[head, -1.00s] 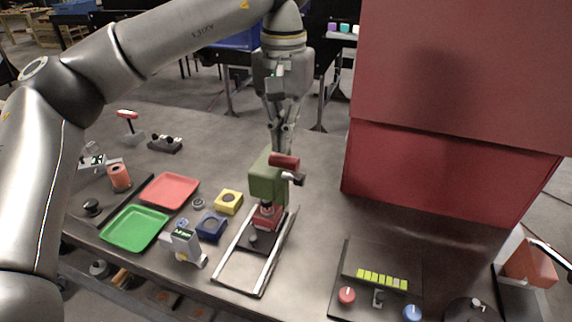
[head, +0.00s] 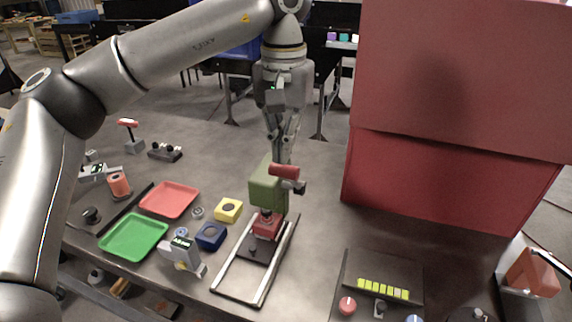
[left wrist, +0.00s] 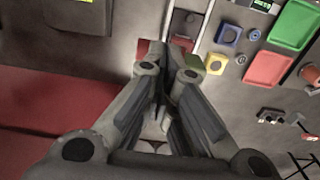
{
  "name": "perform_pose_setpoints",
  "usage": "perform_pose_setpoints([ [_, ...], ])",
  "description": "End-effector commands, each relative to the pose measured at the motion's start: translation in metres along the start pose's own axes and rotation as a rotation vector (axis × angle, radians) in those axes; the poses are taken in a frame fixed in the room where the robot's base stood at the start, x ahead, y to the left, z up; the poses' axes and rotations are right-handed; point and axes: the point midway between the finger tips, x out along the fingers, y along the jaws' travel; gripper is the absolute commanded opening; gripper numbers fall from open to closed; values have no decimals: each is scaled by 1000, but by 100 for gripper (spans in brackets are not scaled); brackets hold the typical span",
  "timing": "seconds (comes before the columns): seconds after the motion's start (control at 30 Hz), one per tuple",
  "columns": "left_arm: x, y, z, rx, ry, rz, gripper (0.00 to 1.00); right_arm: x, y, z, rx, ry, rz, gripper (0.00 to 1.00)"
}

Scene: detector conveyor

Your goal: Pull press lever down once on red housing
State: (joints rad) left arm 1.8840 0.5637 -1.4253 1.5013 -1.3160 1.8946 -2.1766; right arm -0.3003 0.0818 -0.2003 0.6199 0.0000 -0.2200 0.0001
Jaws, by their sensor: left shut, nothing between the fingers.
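A press with a green body (head: 265,188) stands near the middle of the table. Its lever has a red cylindrical grip (head: 284,171) at the top, raised and roughly level. A small red housing (head: 266,225) sits under the press head on a dark base between two light rails. My left gripper (head: 283,158) points down just behind the lever grip, shut and empty. The grip and press hide its fingertips, so I cannot tell whether they touch. In the left wrist view, the closed fingers (left wrist: 167,75) partly cover the press. My right gripper is out of view.
Yellow (head: 228,210) and blue (head: 211,236) blocks and a small display device (head: 184,252) stand left of the press. Red (head: 169,199) and green (head: 134,237) trays lie farther left. A large red panel (head: 440,180) rises at right. A control board (head: 383,275) lies front right.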

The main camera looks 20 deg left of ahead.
Motion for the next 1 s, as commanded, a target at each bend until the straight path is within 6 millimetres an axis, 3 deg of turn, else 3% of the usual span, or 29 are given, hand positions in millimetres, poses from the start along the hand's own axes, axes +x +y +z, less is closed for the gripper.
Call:
perform_pose_setpoints([
  [0.47, 2, 0, 0, 0, 0, 0, 0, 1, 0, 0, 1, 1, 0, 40],
  [1.0, 23, 0, 0, 0, 0, 1, 0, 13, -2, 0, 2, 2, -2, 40],
])
